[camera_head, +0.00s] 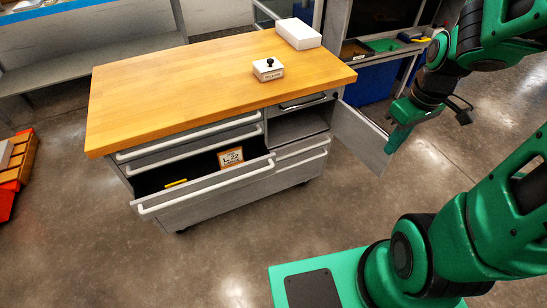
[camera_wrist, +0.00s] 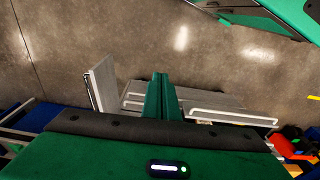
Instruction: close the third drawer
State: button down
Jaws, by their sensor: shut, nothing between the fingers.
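The third drawer (camera_head: 208,194), in the left column of the wood-topped cabinet (camera_head: 104,115), is pulled out. Its grey front has a long white handle along the top edge. Inside it lie a small card marked 22 (camera_head: 230,157) and a yellow item (camera_head: 176,183). A pulled-out front with a white handle also shows in the wrist view (camera_wrist: 232,116), right of my fingers. My gripper (camera_head: 391,148) is right of the cabinet, beyond its swung-open door, well apart from the drawer. In the wrist view my gripper (camera_wrist: 160,78) has its green fingers together and empty.
The cabinet's grey door (camera_head: 360,137) stands open between my gripper and the drawers. A white box (camera_head: 298,33) and a small box with a black knob (camera_head: 268,70) sit on the top. An orange crate (camera_head: 14,170) is at far left. The floor in front is clear.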

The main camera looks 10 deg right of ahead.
jog(key=w+a+f+n+t+y, duration=0.1)
jog(key=w+a+f+n+y, duration=0.1)
jog(key=w+a+f+n, duration=0.6)
jog(key=n+t+y, duration=0.2)
jog(key=n+y, duration=0.2)
jog(key=n, duration=0.5)
send_near(267, 161)
notch_tip(267, 161, down, 3)
jog(key=s+a, duration=0.1)
jog(key=s, duration=0.2)
jog(key=shift+w+a+f, duration=0.1)
jog(key=shift+w+a, duration=0.1)
jog(key=shift+w, duration=0.5)
jog(key=shift+w+a+f, duration=0.1)
jog(key=shift+w+a, duration=0.15)
jog(key=shift+w, duration=0.45)
jog(key=shift+w+a, duration=0.2)
jog(key=shift+w, duration=0.5)
